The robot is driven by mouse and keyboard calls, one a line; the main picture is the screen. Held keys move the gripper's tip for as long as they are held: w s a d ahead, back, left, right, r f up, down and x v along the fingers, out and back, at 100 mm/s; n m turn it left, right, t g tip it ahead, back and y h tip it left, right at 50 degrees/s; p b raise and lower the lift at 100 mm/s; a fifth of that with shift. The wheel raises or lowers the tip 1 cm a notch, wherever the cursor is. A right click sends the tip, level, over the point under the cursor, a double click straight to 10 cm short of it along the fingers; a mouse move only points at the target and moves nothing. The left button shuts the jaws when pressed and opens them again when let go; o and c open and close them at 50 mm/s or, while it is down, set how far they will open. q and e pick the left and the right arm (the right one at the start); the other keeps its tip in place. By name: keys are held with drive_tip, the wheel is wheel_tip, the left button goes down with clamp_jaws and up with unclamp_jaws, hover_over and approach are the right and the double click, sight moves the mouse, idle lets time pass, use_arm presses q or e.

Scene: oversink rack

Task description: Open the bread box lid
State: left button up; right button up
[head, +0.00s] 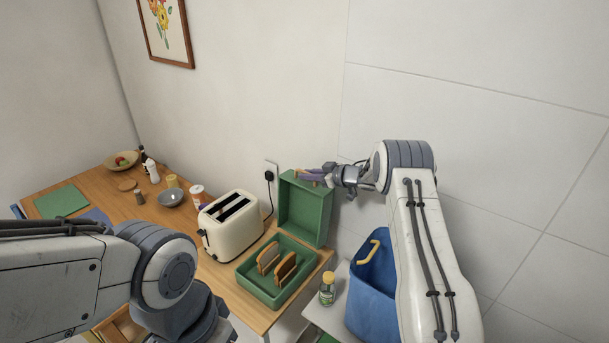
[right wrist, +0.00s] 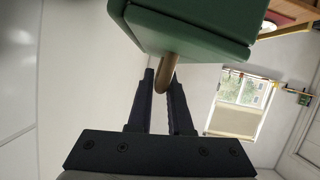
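The green bread box (head: 262,289) stands at the right end of the wooden counter, with slices of bread (head: 285,267) inside. Its lid (head: 305,212) is raised and stands upright at the back of the box, hollow side toward me. My right gripper (head: 314,174) is at the lid's top edge. In the right wrist view the lid (right wrist: 190,35) shows from close by, and its brown rod handle (right wrist: 168,70) lies between the fingers of my right gripper (right wrist: 162,85). I cannot tell whether both fingers press on it. My left arm enters at lower left, and its fingers are not seen.
A cream toaster (head: 231,226) stands just left of the box. A small bottle (head: 327,289) and a blue bin (head: 368,305) are to the right, below my right arm. Bowls, jars and a green board (head: 61,202) occupy the counter's far left. The wall is close behind the lid.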

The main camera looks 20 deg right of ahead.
drive_tip(key=shift+s+d+r+b, duration=0.15)
drive_tip(key=shift+s+d+b, duration=0.2)
drive_tip(key=shift+d, duration=0.05)
drive_tip(key=b+v, duration=0.3)
drive_tip(key=v, duration=0.6)
drive_tip(key=shift+s+r, duration=0.2)
drive_tip(key=shift+s, duration=0.05)
drive_tip(key=shift+a, duration=0.15)
drive_tip(key=s+a+r+m+h+b, duration=0.1)
drive_tip(key=s+a+r+h+b, duration=0.15)
drive_tip(key=a, duration=0.45)
drive_tip(key=s+a+r+m+h+b, duration=0.1)
drive_tip(key=a+h, duration=0.2)
drive_tip(key=a, duration=0.5)
drive_tip(key=s+a+f+g+b, duration=0.1)
drive_tip(key=s+a+f+g, duration=0.1)
drive_tip(key=s, duration=1.2)
drive_tip(key=s+a+f+g+h+b, duration=0.1)
drive_tip(key=s+a+f+g, duration=0.2)
drive_tip(key=s, duration=1.1)
drive_tip(key=s+a+f+g+b, duration=0.1)
drive_tip(key=s+g, duration=0.5)
drive_tip(key=s, duration=0.9)
wheel_tip(320, 180, down, 3)
drive_tip(key=shift+a+r, duration=0.15)
drive_tip(key=shift+a, duration=0.7)
